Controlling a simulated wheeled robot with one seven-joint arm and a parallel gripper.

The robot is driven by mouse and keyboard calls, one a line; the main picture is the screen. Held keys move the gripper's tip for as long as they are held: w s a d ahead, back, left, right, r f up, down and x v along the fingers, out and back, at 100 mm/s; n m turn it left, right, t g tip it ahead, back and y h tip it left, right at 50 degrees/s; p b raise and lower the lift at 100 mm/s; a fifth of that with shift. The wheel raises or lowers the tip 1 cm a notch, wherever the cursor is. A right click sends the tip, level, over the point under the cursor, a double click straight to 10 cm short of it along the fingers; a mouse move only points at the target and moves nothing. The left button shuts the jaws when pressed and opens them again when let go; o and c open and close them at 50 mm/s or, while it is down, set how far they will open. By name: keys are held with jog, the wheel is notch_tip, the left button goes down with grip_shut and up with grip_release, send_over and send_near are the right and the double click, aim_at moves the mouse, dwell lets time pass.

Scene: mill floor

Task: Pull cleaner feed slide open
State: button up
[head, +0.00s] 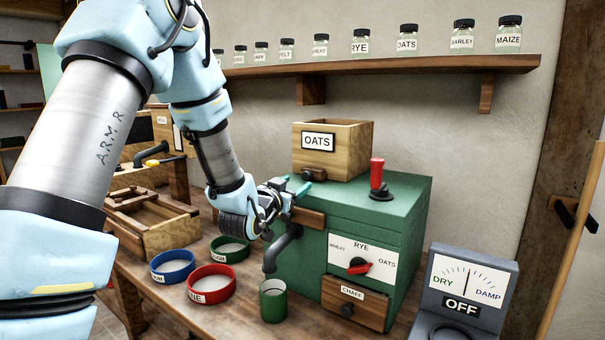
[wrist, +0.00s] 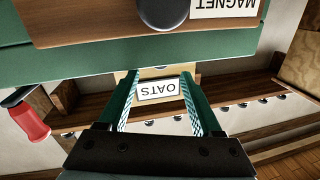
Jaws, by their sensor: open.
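The cleaner is a green box machine (head: 405,215) on the bench, with a wooden hopper marked OATS (head: 348,150) on top. My gripper (head: 306,183) is open at the cleaner's upper front left edge, just below the hopper. In the wrist view my gripper (wrist: 160,82) has its two green fingers apart, with the upside-down OATS label (wrist: 163,90) beyond them. A wooden front marked MAGNET (wrist: 110,22) with a dark round knob (wrist: 162,10) lies close by, outside the fingers. I see nothing held.
Red (head: 212,283) and blue (head: 172,267) bowls stand left. A DRY/DAMP meter (head: 463,290) stands right.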

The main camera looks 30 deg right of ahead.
aim_at(306, 177)
jog(key=p+x, duration=0.2)
jog(key=x, duration=0.4)
jog(key=shift+w+d, duration=0.1)
jog(key=shift+d, duration=0.05)
grip_shut()
dwell(0.3)
dwell(1.0)
